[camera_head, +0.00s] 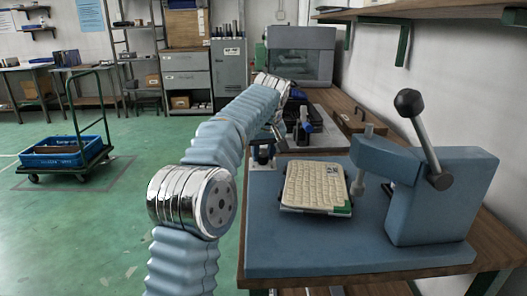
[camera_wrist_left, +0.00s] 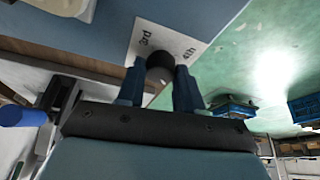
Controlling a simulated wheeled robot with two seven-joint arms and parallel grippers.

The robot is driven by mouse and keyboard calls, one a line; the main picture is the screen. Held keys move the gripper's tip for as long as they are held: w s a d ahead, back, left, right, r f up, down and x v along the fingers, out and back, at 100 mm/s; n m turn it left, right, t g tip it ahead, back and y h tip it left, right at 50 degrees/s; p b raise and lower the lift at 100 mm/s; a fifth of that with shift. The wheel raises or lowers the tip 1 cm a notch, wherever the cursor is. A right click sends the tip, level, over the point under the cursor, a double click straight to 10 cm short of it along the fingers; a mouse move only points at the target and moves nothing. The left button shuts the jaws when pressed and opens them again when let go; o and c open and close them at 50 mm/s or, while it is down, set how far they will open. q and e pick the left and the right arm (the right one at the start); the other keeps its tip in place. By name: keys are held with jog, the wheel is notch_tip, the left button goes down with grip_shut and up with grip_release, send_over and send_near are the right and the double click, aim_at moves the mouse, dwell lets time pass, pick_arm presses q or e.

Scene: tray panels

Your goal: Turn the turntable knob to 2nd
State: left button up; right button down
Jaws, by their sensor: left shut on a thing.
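The dark round knob (camera_wrist_left: 160,66) shows in the left wrist view between the two blue fingers of my left gripper (camera_wrist_left: 159,82), which is shut on it. Behind the knob lies a white label plate (camera_wrist_left: 168,38) reading "3rd" and "4th"; other marks are hidden, and I cannot tell where the knob points. In the head view my left gripper (camera_head: 263,154) is at the far left corner of the blue base plate (camera_head: 330,256). My right gripper is not in view.
A pale keyed panel (camera_head: 316,184) lies on the base plate beside my left gripper. A blue press (camera_head: 436,200) with a black-balled lever (camera_head: 409,103) stands at the right. A back bench holds a grey machine (camera_head: 300,55). A cart with a blue crate (camera_head: 62,155) stands on the floor.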

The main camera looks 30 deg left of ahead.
pick_arm(q)
jog(key=m+p, duration=0.1)
jog(key=m, duration=0.1)
jog(key=m+t+h+p, duration=0.1)
jog(key=m, duration=0.1)
jog(key=shift+a+r+m, duration=0.15)
jog(key=shift+m, duration=0.15)
jog(key=m+h+p, duration=0.1)
jog(key=m, duration=0.1)
jog(key=shift+a+m+h, duration=0.1)
jog(key=shift+m+h, duration=0.2)
jog(key=m+h, duration=0.1)
jog(key=m, duration=0.1)
jog(key=shift+m, duration=0.4)
jog(key=m+h, duration=0.1)
jog(key=m, duration=0.2)
jog(key=shift+a+m, duration=0.15)
jog(key=shift+m, duration=0.15)
jog(key=m+h, duration=0.1)
jog(key=m, duration=0.2)
jog(key=m+g+h, duration=0.1)
jog(key=m, duration=0.1)
jog(key=shift+w+m, duration=0.1)
jog(key=shift+m, duration=0.3)
jog(key=shift+a+g, duration=0.1)
jog(key=shift+g, duration=0.2)
jog(key=o, duration=1)
